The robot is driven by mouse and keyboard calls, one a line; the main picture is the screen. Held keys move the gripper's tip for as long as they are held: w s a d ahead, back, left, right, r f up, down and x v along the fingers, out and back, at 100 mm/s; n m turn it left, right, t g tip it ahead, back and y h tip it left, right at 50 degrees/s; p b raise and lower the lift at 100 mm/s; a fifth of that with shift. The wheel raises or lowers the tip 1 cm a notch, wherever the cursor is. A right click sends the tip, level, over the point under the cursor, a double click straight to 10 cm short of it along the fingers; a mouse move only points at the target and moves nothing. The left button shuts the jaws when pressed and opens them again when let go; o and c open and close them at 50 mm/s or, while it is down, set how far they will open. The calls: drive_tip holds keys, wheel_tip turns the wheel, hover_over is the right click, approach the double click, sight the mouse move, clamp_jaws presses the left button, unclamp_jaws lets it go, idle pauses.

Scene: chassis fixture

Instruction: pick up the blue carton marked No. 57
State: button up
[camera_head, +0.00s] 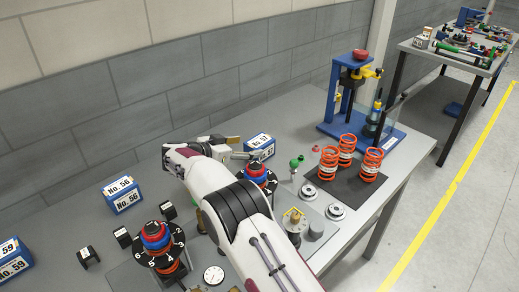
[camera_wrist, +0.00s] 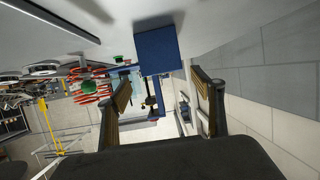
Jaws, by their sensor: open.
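The blue carton marked No. 57 (camera_head: 261,143) stands on the grey table near the wall, its lower part partly hidden by my gripper. My gripper (camera_head: 240,148) is just left of it in the head view, with its fingers pointing at it. In the wrist view the carton (camera_wrist: 158,52) shows as a plain blue face beyond the fingertips. It lies roughly centred between the two open fingers of the gripper (camera_wrist: 161,80), which hold nothing. I cannot tell the exact gap between the fingertips and the carton.
Blue carton No. 56 (camera_head: 123,196) and carton No. 59 (camera_head: 14,262) stand to the left. A ringed dial stack (camera_head: 157,240) is at the front; another is partly behind my arm. Orange springs (camera_head: 347,150) and a blue press (camera_head: 335,112) stand to the right. The wall runs close behind.

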sight(256, 143)
idle(0.3)
drive_tip(key=shift+x, duration=1.3)
drive_tip(key=shift+f, duration=0.1)
drive_tip(key=shift+w+r+x, duration=0.1)
drive_tip(key=shift+r+x, duration=0.05)
drive_tip(key=shift+x, duration=1.15)
drive_tip(key=shift+w+r+x, duration=0.1)
drive_tip(key=shift+w+x, duration=0.05)
drive_tip(key=shift+x, duration=1.1)
drive_tip(key=shift+a, duration=0.1)
drive_tip(key=c, duration=1.4)
